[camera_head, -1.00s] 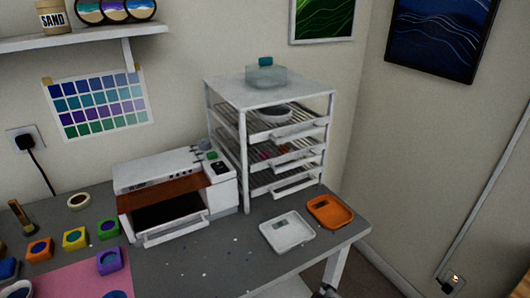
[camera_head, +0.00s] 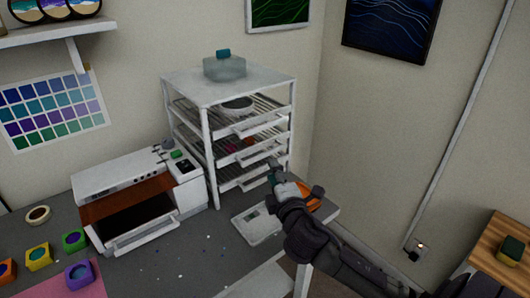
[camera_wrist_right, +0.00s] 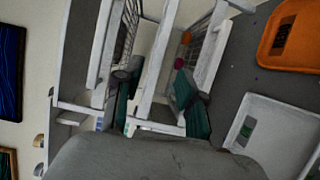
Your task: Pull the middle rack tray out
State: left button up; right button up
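The white rack (camera_head: 212,170) stands at the back of the grey table, with several wire trays one above another. My right gripper (camera_head: 274,170) is in front of the rack, by the right end of the middle and bottom trays. In the right wrist view its teal-padded fingers (camera_wrist_right: 155,92) are apart, with a white bar (camera_wrist_right: 155,70) of the rack or a tray between them. Contact cannot be told. My left gripper is out of view.
A bowl (camera_head: 238,104) sits on the top tray, and a clear container (camera_head: 224,68) with a teal cap is on the rack. A white machine (camera_head: 140,205) stands left of the rack.

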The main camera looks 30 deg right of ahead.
aim_at(266, 156)
jog(key=p+x, duration=0.1)
jog(key=x, duration=0.8)
jog(key=shift+f, duration=0.1)
jog(key=shift+s, duration=0.1)
grip_shut()
